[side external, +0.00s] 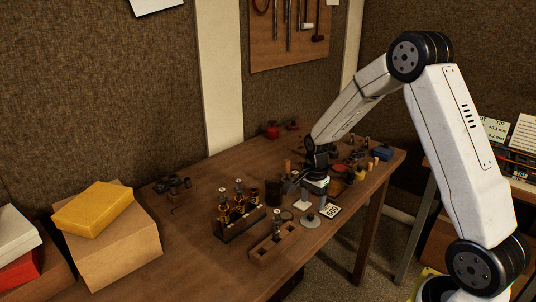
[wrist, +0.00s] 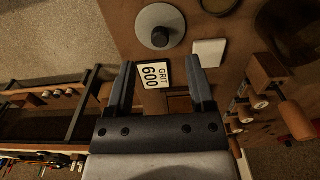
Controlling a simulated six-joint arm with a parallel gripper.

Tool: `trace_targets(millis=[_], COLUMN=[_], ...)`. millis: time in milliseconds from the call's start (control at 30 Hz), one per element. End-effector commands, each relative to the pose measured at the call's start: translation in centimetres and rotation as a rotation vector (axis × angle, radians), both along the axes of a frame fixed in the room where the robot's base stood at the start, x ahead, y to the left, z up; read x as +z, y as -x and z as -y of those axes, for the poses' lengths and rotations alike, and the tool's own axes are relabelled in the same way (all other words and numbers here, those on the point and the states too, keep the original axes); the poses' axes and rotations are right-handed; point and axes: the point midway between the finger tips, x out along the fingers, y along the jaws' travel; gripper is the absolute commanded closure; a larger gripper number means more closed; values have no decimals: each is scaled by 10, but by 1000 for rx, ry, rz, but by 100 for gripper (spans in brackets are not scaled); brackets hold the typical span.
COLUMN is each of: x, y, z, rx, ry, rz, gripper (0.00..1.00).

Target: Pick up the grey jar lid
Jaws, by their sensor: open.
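The grey jar lid (wrist: 147,30) is a flat round disc with a dark knob at its centre. In the wrist view it lies on the wooden bench ahead of the fingertips, with nothing covering it. In the side view the lid (side external: 311,222) lies near the bench's front edge. My gripper (wrist: 161,64) is open, with nothing held between its fingers; the lid lies beyond their tips, apart from them. In the side view my gripper (side external: 312,198) is low over the bench, just behind the lid.
A "GRIT 600" card (wrist: 152,75) shows between my fingers in the wrist view. A small white block (wrist: 208,52) lies right of the lid. A wooden rack (side external: 275,244) and a bottle holder (side external: 240,226) stand left of it. The bench's left middle is fairly clear.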

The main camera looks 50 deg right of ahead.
Motion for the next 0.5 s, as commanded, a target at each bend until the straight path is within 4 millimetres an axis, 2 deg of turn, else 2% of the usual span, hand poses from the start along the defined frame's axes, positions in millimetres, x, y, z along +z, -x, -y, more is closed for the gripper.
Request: trace_targets(millis=[500], x=[-47], y=[0], z=[-2], rx=[0], ry=[-1], rz=[-1], gripper=[31])
